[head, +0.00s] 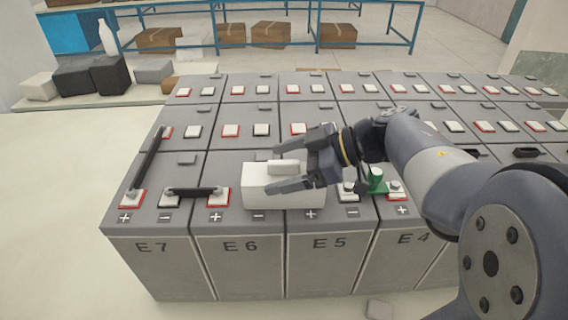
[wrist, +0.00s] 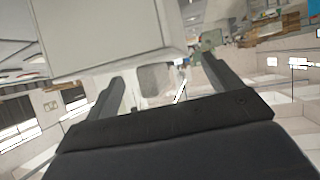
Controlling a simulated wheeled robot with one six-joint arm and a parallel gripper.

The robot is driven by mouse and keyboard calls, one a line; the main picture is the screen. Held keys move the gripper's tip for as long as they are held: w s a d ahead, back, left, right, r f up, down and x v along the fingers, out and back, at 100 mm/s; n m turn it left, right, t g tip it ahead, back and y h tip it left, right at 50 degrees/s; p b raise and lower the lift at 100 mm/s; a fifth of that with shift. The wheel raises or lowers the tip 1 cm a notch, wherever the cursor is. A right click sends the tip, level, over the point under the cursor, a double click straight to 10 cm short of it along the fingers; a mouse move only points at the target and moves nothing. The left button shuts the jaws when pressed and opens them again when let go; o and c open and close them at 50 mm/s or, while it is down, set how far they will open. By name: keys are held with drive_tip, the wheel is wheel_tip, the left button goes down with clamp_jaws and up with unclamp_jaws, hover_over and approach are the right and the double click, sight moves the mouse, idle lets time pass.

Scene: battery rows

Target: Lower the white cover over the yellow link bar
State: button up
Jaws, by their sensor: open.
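The white cover (head: 262,192) sits over the front row of battery tops, across the E6 and E5 blocks, and looks level. A small white handle (head: 284,167) stands on its top. My gripper (head: 276,168) is open, with one finger on each side of the handle. In the wrist view the two fingers of my gripper (wrist: 165,88) are spread apart, and a pale block that looks like the cover (wrist: 95,35) fills the upper left. No yellow link bar shows; the area beneath the cover is hidden.
Black link bars (head: 190,191) join posts to the left on E7 and E6. A green item (head: 376,180) stands by the posts to the right, near my arm. Rows of grey batteries (head: 255,267) with red and white terminals extend behind. A blue shelf (head: 290,45) stands further back.

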drive_tip(key=v, duration=1)
drive_tip(key=shift+d+r+b, duration=0.15)
drive_tip(key=shift+d+b, duration=0.2)
drive_tip(key=shift+b, duration=0.1)
drive_tip(key=shift+s+a, duration=0.1)
drive_tip(key=x, duration=0.3)
drive_tip(key=p+x, duration=0.1)
drive_tip(key=x, duration=0.6)
drive_tip(key=shift+w+a+r, duration=0.2)
drive_tip(key=shift+a+r, duration=0.1)
drive_tip(key=shift+s+r, duration=0.1)
drive_tip(key=shift+r, duration=0.45)
drive_tip(key=shift+f, duration=0.1)
